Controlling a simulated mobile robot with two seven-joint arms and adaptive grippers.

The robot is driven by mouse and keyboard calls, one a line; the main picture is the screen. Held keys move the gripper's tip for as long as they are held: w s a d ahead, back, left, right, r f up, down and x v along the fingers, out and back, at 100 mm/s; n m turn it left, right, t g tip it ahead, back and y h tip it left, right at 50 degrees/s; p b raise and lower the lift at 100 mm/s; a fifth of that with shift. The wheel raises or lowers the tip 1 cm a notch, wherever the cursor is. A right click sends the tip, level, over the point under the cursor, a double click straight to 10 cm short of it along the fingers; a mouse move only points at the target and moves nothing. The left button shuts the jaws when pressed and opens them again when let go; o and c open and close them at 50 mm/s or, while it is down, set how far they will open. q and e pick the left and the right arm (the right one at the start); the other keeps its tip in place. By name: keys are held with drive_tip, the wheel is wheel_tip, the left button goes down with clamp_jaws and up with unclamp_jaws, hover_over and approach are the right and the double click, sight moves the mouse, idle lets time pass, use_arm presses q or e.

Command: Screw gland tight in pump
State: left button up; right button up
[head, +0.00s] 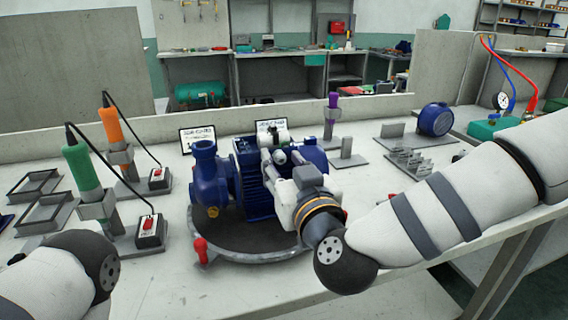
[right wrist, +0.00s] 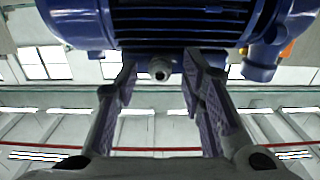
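The blue pump (head: 215,180) with its finned body stands on a round dark turntable (head: 240,248) on the bench. My right gripper (head: 283,158) is at the pump's near right side, partly hidden by its own wrist. In the right wrist view the fingers of my right gripper (right wrist: 160,75) are spread, one on each side of a small grey round fitting, probably the gland (right wrist: 160,69), under the blue body (right wrist: 190,22). Gaps show between the fitting and both fingers. How far the gland is screwed in I cannot tell. My left gripper is out of view; only its arm shows at lower left.
A green-handled tool (head: 82,170) and an orange-handled tool (head: 111,127) stand in holders at left, with cables. A purple-handled tool (head: 332,106), a blue round part (head: 435,119) and grey racks (head: 408,162) are behind right. A red knob (head: 201,248) is at the turntable's front.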

drive_tip(key=shift+s+r+n+p, duration=0.1)
drive_tip(key=shift+r+n+p, duration=0.5)
drive_tip(key=shift+n+p, duration=0.45)
drive_tip(key=shift+f+n, duration=0.2)
drive_tip(key=shift+n, duration=0.35)
drive_tip(key=shift+f, duration=0.4)
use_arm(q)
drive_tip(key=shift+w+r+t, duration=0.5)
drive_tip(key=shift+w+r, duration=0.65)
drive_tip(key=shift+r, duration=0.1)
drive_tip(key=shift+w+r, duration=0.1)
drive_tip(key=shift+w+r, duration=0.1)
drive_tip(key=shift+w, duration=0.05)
use_arm(e)
drive_tip(key=shift+c, duration=0.3)
